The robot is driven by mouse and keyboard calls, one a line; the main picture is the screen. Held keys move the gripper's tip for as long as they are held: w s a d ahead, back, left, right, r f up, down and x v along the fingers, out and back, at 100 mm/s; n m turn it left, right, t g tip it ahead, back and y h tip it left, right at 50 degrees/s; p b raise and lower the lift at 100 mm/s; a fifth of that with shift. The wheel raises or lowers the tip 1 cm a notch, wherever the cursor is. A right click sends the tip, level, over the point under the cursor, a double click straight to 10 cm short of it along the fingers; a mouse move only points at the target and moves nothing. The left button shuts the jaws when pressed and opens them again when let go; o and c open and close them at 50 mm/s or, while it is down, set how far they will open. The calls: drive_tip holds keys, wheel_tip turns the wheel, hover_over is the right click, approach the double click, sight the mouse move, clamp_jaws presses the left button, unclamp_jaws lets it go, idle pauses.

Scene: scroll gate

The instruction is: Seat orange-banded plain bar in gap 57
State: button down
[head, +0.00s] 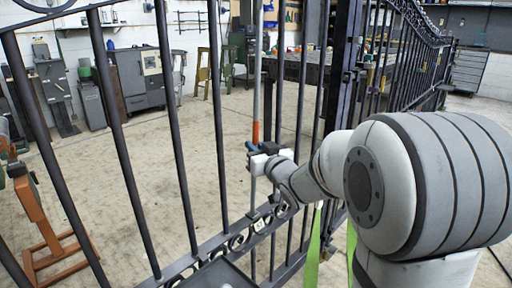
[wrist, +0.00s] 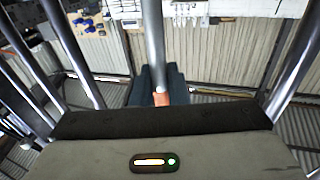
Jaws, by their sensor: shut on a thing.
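The plain grey bar (head: 257,70) with an orange band (head: 255,132) stands about upright in the head view, among the dark bars of the gate (head: 218,120). My gripper (head: 254,152) is shut on it just below the band. The bar's lower end comes down close to the gate's bottom scroll rail (head: 235,238); I cannot tell whether it touches. A small pale tag (head: 259,225) sits on that rail near it, its number unreadable. In the wrist view the bar (wrist: 154,40) rises from between the blue fingers (wrist: 152,86), with its orange band (wrist: 161,99) at them.
Fixed gate bars stand on both sides of the held bar, close to my gripper. A dark gate post (head: 342,90) stands to the right. An orange stand (head: 45,225) is at the left. Workshop machines (head: 140,78) line the back wall, with open floor before them.

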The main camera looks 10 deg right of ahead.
drive_tip(key=shift+w+a+f+p, duration=0.15)
drive_tip(key=shift+w+a+p, duration=0.25)
drive_tip(key=shift+w, duration=0.15)
idle(0.5)
drive_tip(key=c, duration=1.3)
unclamp_jaws()
drive_tip(key=shift+c, duration=0.2)
drive_tip(key=shift+f, duration=0.1)
drive_tip(key=p+v, duration=0.2)
drive_tip(key=v, duration=0.5)
drive_tip(key=shift+s+r, duration=0.2)
drive_tip(key=shift+s, duration=0.15)
drive_tip(key=shift+d, duration=0.1)
